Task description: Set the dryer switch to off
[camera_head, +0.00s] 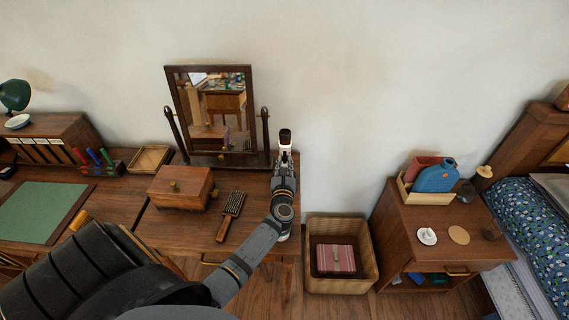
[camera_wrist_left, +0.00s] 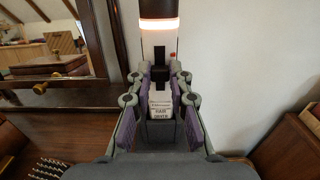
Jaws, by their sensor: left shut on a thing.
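The hair dryer (camera_head: 285,139) stands upright at the right end of the dressing table, with a white body and a black top. In the left wrist view its black barrel (camera_wrist_left: 158,10) has a glowing orange ring at its lower edge. A small black part, perhaps the switch (camera_wrist_left: 159,54), shows on the white body below. My left gripper (camera_head: 284,168) is in front of the dryer, and its fingers (camera_wrist_left: 159,88) are shut around a pale block labelled "HAIR DRYER". The fingers partly hide the lower dryer. I cannot tell the switch's setting. My right gripper is not in view.
A tilting mirror (camera_head: 215,110) stands left of the dryer. A wooden box (camera_head: 180,187) and a dark brush (camera_head: 231,215) lie on the table. A wicker basket (camera_head: 312,286) is right of the table, and a nightstand (camera_head: 400,252) is beyond. The wall is close behind.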

